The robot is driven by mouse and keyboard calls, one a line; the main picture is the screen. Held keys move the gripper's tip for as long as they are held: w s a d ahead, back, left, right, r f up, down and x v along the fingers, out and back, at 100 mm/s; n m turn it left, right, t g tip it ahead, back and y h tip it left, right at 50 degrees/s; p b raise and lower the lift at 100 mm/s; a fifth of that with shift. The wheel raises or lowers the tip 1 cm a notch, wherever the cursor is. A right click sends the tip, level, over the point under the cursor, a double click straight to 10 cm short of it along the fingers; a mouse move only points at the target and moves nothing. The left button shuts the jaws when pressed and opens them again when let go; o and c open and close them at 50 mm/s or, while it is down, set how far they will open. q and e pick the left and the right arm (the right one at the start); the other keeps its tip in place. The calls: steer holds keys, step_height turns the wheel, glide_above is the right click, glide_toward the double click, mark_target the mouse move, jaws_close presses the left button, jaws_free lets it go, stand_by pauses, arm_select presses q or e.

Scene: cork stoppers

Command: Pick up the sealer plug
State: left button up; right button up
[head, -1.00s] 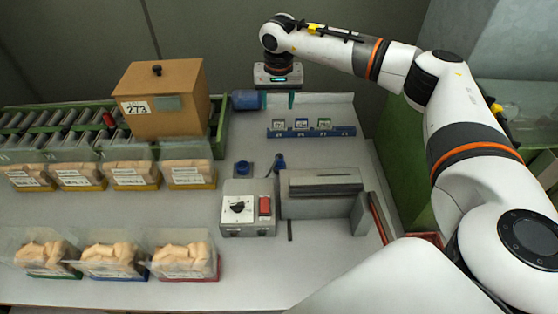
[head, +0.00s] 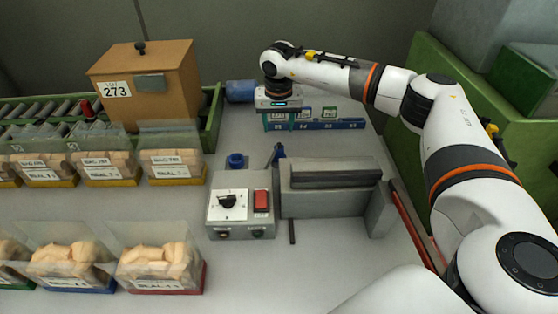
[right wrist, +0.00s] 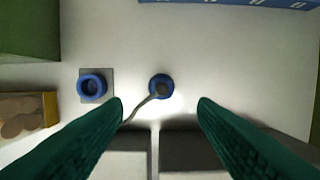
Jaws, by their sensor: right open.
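The sealer plug (head: 277,153) appears to be the small blue piece standing on the bench behind the grey sealer (head: 335,172). In the right wrist view the plug (right wrist: 161,86) is a round blue piece with a dark centre and a grey cable. A blue ring-shaped socket (head: 236,161) on a grey plate is to its left; the socket also shows in the right wrist view (right wrist: 92,85). My right gripper (head: 278,123) is open and empty, above and behind the plug. In the right wrist view its green fingers (right wrist: 160,104) are spread either side of the plug's line. My left gripper is out of view.
A grey control box (head: 239,206) with a dial and red switch stands in front of the socket. A blue rack (head: 340,124) with tags is behind, partly hidden by my gripper. Bins of corks (head: 158,262) and a brown box (head: 150,90) are at left.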

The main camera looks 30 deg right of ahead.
mark_target(279, 147)
steer(key=f, duration=0.5)
steer(key=shift+w+d+f+p, duration=0.1)
steer(key=shift+w+d+p, duration=0.15)
steer(key=shift+w+p, duration=0.15)
step_height(279, 147, down, 5)
steer(key=shift+d+r+p, duration=0.1)
steer(key=shift+d+p, duration=0.05)
steer(key=shift+p, duration=0.45)
steer(key=shift+w+d+f, duration=0.1)
steer(key=shift+w+f, duration=0.05)
steer(key=shift+f, duration=0.25)
